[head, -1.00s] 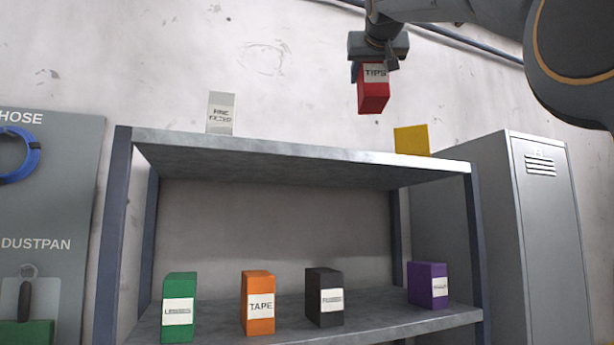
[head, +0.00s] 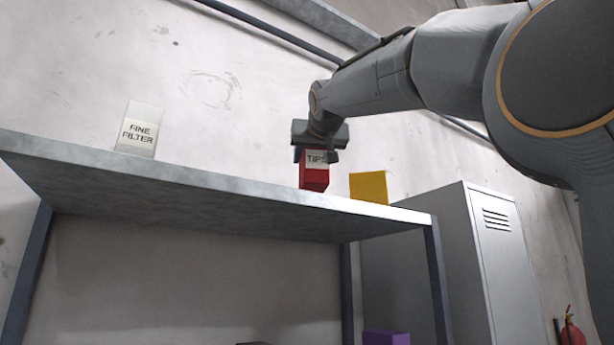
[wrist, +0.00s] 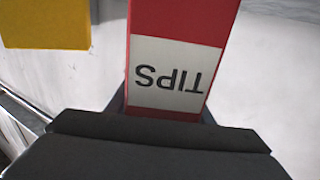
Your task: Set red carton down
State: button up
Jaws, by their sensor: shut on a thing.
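The red carton (head: 315,178) with a white TIPS label is upright in my gripper (head: 318,152), which is shut on its upper part. In the head view the carton is at the top shelf (head: 200,182), between the white carton and the yellow carton. Its bottom meets the shelf's front edge in the picture, and I cannot tell whether it touches the shelf. In the wrist view the red carton (wrist: 182,35) fills the middle, its label upside down, with my gripper (wrist: 165,118) at its near end.
A yellow carton (head: 369,187) stands close to the right of the red one. A white FINE FILTER carton (head: 140,129) stands far left, with free shelf between. A grey locker (head: 480,260) stands beside the shelf. A purple carton (head: 386,338) shows below.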

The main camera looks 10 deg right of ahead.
aim_at(316, 159)
jog(key=shift+f, duration=2.1)
jog(key=shift+f, duration=0.1)
jog(key=o, duration=1.3)
jog(key=s+b, duration=0.1)
jog(key=s, duration=0.2)
jog(key=s+b, duration=0.1)
jog(key=s, duration=0.2)
jog(key=s+b, duration=0.2)
jog(key=s, duration=0.1)
jog(key=shift+s+a, duration=0.25)
jog(key=shift+a, duration=0.15)
jog(key=shift+s+b, duration=0.2)
jog(key=shift+b, duration=0.85)
jog(key=shift+s+a+b, duration=0.1)
jog(key=shift+s+b, duration=0.85)
jog(key=shift+b, duration=0.25)
jog(key=shift+s, duration=0.1)
